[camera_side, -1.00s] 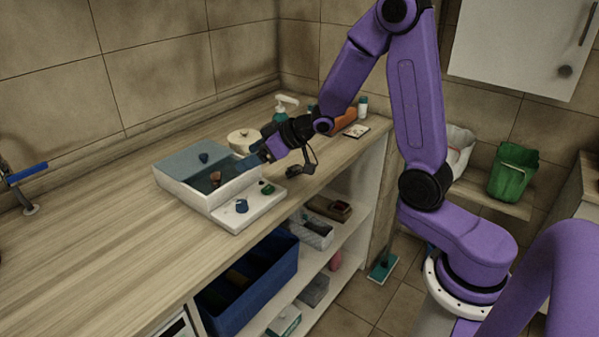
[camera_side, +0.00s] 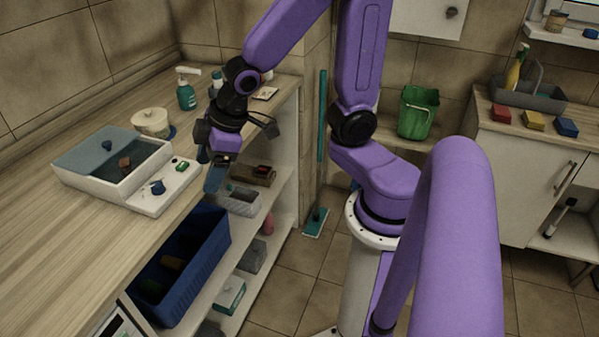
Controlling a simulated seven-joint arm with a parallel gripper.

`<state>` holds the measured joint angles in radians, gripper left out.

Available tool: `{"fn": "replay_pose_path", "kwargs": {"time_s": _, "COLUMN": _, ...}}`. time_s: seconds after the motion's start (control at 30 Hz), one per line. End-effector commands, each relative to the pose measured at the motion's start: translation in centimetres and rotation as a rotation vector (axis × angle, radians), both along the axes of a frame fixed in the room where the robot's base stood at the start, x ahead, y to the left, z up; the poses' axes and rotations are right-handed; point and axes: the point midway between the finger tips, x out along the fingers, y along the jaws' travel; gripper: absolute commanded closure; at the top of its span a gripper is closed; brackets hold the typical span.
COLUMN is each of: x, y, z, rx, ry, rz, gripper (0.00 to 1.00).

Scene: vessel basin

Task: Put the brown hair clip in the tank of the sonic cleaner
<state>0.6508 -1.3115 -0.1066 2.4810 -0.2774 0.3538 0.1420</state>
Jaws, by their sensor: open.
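The sonic cleaner (camera_side: 75,180) is a white box on the counter at the left. Its tank (camera_side: 148,155) is partly covered by a blue see-through lid (camera_side: 85,153) with a dark knob. A small brown object (camera_side: 125,163), which looks like the brown hair clip, shows inside the tank's uncovered part. Its exact depth there is hard to tell. My gripper (camera_side: 213,180) is open and empty, pointing down to the right of the cleaner, near the counter's front edge. It is apart from the cleaner and the clip.
The cleaner's front panel has a blue knob (camera_side: 158,187) and a green button (camera_side: 182,166). A cream round pot (camera_side: 150,122) and a teal pump bottle (camera_side: 186,95) stand behind. Open shelves with a blue crate (camera_side: 175,280) lie below the counter. The counter's left front is clear.

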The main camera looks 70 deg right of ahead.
Motion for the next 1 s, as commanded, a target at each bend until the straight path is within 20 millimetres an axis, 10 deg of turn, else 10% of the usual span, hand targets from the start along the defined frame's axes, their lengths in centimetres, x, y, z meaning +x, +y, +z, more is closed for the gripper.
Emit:
{"fn": "replay_pose_path", "kwargs": {"time_s": 0.5, "x": -16.3, "y": -1.9, "z": 1.2, "rx": -0.202, "ry": 0.312, "rz": 0.306, "gripper": 0.24}}
{"fn": "replay_pose_path", "kwargs": {"time_s": 1.0, "x": -17.8, "y": -2.4, "z": 1.4, "rx": -0.224, "ry": 0.344, "rz": 0.337, "gripper": 0.24}}
